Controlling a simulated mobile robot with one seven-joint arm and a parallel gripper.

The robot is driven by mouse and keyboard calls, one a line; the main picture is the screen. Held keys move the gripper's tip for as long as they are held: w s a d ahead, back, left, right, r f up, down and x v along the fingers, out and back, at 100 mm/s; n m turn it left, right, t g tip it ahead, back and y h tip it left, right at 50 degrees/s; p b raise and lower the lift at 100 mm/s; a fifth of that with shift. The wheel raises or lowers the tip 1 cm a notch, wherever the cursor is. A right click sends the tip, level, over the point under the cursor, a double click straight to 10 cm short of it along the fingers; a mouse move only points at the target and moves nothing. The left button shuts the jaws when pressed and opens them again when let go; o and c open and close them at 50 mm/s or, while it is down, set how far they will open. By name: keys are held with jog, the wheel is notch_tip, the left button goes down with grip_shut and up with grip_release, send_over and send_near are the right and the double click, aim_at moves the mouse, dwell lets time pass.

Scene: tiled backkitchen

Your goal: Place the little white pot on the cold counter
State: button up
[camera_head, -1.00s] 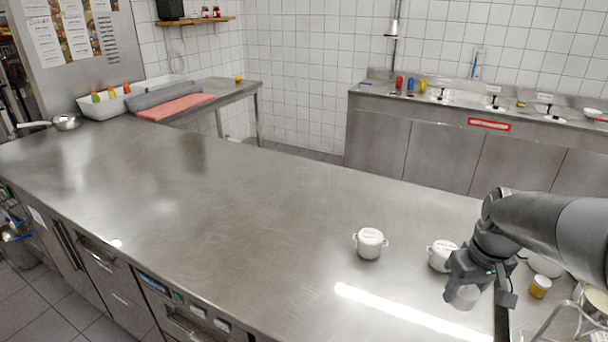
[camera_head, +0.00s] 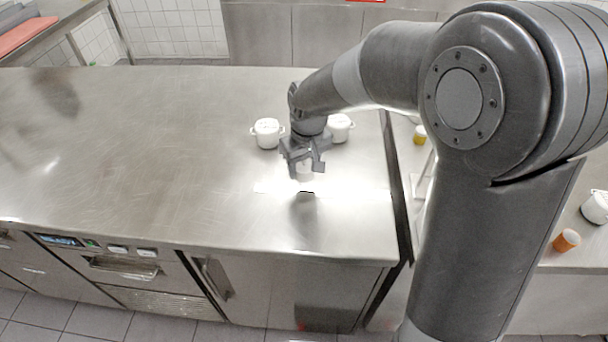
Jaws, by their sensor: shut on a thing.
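The cold counter (camera_head: 150,190) is a broad steel worktop with drawers and a control panel on its front. My gripper (camera_head: 304,168) is over its right part, near the front edge, pointing down. It is shut on a little white pot (camera_head: 304,174), mostly hidden by the fingers. A dark reflection shows on the steel below it, and the pot seems held a little above the top. Two other white pots with lids stand on the counter behind my gripper: a left pot (camera_head: 267,133) and a right pot (camera_head: 340,128), the latter partly hidden by my arm.
A gap separates the counter from another worktop at the right, which holds a yellow cup (camera_head: 419,134), an orange cup (camera_head: 566,240) and a white pot (camera_head: 597,207). A red board (camera_head: 25,35) lies at the back left. The counter's left and middle are clear.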

aim_at(304, 176)
jog(key=shift+f, duration=1.9)
jog(key=o, duration=1.4)
jog(key=shift+f, duration=0.15)
jog(key=shift+c, duration=0.2)
jog(key=r, duration=0.4)
jog(key=s+r, duration=0.1)
jog(key=r, duration=0.3)
jog(key=d+r, duration=0.1)
jog(key=r, duration=0.3)
jog(key=shift+s+r, duration=0.15)
jog(key=shift+r, duration=0.05)
jog(key=s+d+r+m+t, duration=0.2)
jog(key=s+d+r+m, duration=0.1)
jog(key=s+d, duration=0.6)
jog(key=s+d+r+m+t, duration=0.2)
jog(key=s+d+r+m, duration=0.1)
jog(key=s+d, duration=0.6)
jog(key=shift+s+d+m+h, duration=0.35)
jog(key=shift+s+m+h, duration=0.05)
jog(key=shift+s, duration=0.05)
